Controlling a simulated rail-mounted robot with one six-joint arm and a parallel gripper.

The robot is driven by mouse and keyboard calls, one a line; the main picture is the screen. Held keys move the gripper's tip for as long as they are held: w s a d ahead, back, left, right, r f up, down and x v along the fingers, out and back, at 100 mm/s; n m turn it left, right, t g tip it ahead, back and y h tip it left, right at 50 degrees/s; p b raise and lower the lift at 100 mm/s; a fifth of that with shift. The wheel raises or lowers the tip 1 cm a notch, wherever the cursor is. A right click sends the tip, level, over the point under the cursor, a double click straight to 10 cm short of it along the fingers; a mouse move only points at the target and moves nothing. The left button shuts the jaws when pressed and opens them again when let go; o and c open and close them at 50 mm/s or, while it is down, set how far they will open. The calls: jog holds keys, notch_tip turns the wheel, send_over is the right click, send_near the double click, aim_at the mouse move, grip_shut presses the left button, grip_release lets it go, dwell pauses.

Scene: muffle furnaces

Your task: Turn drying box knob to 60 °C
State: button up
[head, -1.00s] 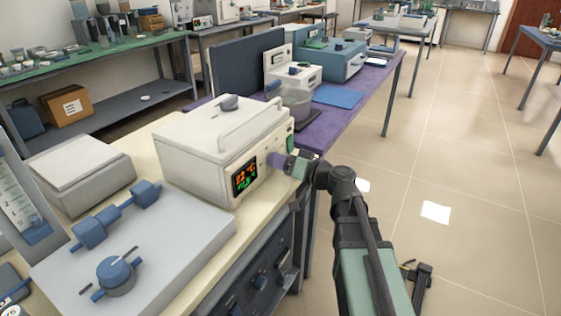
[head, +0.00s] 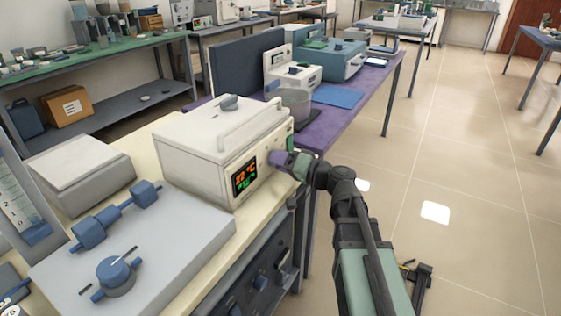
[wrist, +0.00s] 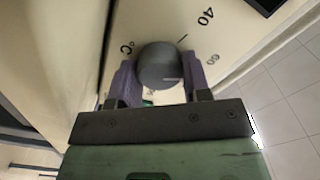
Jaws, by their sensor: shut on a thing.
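The drying box (head: 215,150) is a cream-white case with a handle on top and a lit orange and green display (head: 244,178) on its front; the digits are too small to read surely. My gripper (head: 277,158) is at the box's front, right of the display. In the wrist view my gripper's purple fingers (wrist: 160,82) are shut on the round grey knob (wrist: 158,62), one on each side.
The box stands on a cream bench beside a grey flat unit (head: 140,260) with blue knobs and a lidded grey box (head: 80,170). A purple table (head: 355,105) with instruments stands behind. The floor at right is open.

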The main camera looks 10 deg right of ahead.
jog(key=o, duration=0.9)
jog(key=shift+s+d, duration=0.1)
jog(key=v, duration=1)
jog(key=shift+s+d, duration=0.2)
